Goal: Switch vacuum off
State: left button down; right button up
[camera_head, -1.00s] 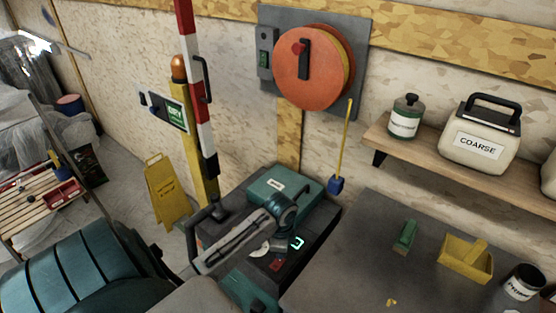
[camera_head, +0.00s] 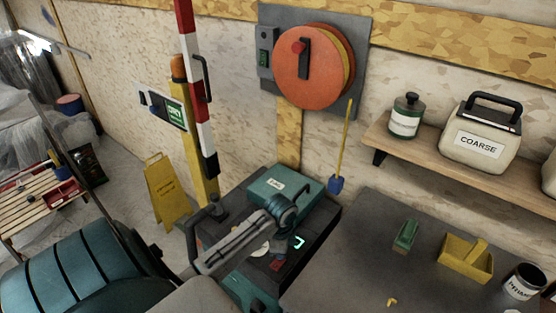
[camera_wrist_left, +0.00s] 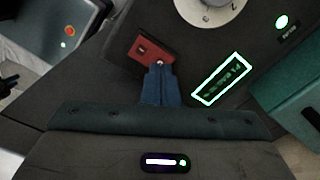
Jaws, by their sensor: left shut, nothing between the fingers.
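The vacuum is a dark unit with a teal case (camera_head: 285,190) on its top, against the wall. On its panel is a red switch (camera_head: 276,265), also in the left wrist view (camera_wrist_left: 150,52). Next to it are a pale round dial (camera_wrist_left: 210,10), a green-lit display (camera_wrist_left: 222,80) and a lit green lamp (camera_wrist_left: 281,21). My left gripper (camera_head: 279,257) points down at the panel. Its shut, empty fingers (camera_wrist_left: 160,68) are at the switch's edge and cover part of it; I cannot tell whether they touch. My right gripper is not in view.
A dark worktop (camera_head: 350,255) right of the vacuum holds a green block (camera_head: 405,235) and a yellow tray (camera_head: 465,260). A red-and-white barrier pole (camera_head: 198,100) stands behind my left arm. An orange hose reel (camera_head: 312,68) hangs on the wall above.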

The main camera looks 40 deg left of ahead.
pick_arm(q)
jog(key=shift+f+b, duration=0.3)
jog(key=shift+f, duration=0.5)
jog(key=shift+r, duration=0.15)
notch_tip(320, 180, up, 7)
jog(key=p, duration=0.8)
dwell(0.3)
dwell(0.5)
